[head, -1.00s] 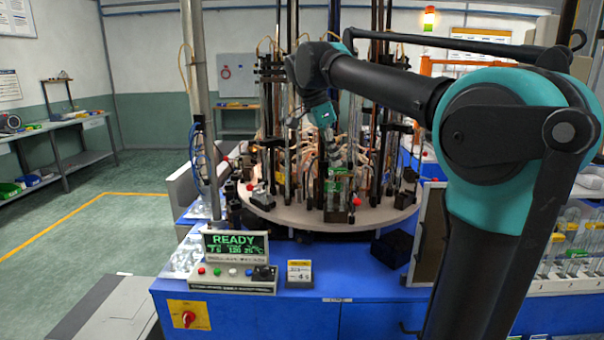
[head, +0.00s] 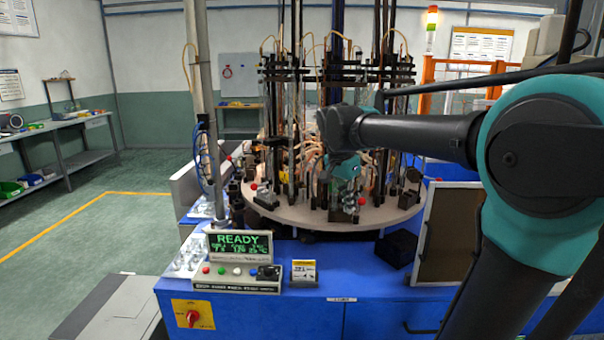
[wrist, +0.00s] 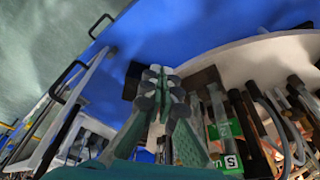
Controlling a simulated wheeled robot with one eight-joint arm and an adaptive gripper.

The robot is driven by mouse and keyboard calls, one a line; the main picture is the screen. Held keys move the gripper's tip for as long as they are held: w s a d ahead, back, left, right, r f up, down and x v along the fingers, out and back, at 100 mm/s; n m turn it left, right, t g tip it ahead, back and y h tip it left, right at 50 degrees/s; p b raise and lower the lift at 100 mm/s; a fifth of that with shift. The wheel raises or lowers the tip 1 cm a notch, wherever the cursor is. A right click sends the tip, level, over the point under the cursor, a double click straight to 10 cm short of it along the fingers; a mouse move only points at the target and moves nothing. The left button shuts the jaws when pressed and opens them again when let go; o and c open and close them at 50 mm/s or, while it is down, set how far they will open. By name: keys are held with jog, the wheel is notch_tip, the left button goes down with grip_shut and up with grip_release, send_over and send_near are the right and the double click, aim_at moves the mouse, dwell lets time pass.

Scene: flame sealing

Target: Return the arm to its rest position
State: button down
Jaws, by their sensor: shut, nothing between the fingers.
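My arm comes in from the right of the head view, and its teal wrist hangs over the front of the round turntable (head: 310,220). My gripper (head: 345,208) points down there, small and partly lost against the dark fixtures. In the wrist view my gripper (wrist: 160,78) has its two grey fingers together at the tips, with nothing between them. I cannot tell how far the fingertips are from the turntable's edge.
The turntable carries several upright rods, clamps and hoses. On the blue bench (head: 350,285) stand a control box with a READY display (head: 240,243), a small sign (head: 304,272), a black bin (head: 396,247) and a brown-faced board (head: 435,235).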

jog(key=s+d+f+n, duration=0.2)
jog(key=s+f, duration=0.3)
jog(key=f, duration=0.3)
jog(key=s+d+f+n+t+y, duration=0.1)
jog(key=s+f+n, duration=0.3)
jog(key=f, duration=0.5)
jog(key=s+d+f+n+t+y, duration=0.1)
jog(key=s+d+f+n, duration=0.2)
jog(key=s+f, duration=0.5)
jog(key=shift+f+n, duration=0.15)
jog(key=shift+n, duration=0.45)
